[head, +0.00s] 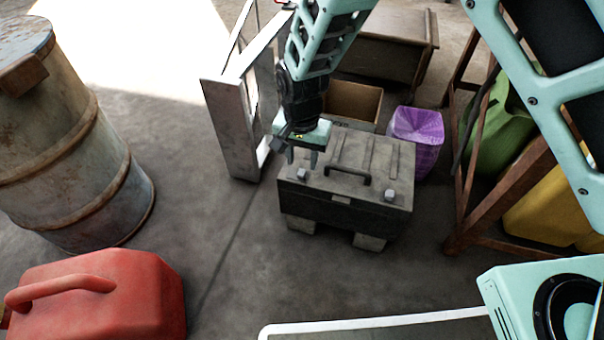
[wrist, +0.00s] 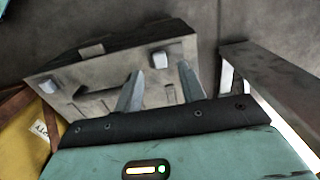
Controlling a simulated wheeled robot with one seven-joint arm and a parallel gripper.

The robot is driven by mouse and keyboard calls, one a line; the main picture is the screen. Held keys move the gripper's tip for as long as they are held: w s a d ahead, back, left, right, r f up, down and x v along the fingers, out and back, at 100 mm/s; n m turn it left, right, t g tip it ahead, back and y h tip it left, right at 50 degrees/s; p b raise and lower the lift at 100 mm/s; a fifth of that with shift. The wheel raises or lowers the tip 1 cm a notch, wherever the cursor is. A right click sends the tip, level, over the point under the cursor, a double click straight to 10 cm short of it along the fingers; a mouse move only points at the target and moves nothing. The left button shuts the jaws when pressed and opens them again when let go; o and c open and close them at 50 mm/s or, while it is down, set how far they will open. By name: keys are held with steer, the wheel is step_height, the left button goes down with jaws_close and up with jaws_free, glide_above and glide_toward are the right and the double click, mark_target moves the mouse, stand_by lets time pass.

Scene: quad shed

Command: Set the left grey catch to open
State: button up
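A dark grey box (head: 345,222) with a carry handle (head: 347,178) on its lid stands on the floor in the head view. Its left grey catch (head: 302,174) is a small light block near the lid's front left corner. It also shows in the wrist view (wrist: 160,58), where the box appears turned round. The right catch (head: 389,196) is near the front right corner. My gripper (head: 302,160) is open and empty over the left end of the box. In the wrist view its fingertips (wrist: 160,72) lie either side of the left catch; I cannot tell if they touch it.
A pale metal frame (head: 232,130) stands close left of the box. Behind are a cardboard box (head: 354,103) and a purple bag (head: 417,135). A rusty rack (head: 497,200) stands right. A red can (head: 105,300) and barrel (head: 75,160) are left. Floor before the box is clear.

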mark_target(302, 172)
steer(key=shift+f+b, duration=0.7)
steer(key=shift+f, duration=1.15)
jaws_close()
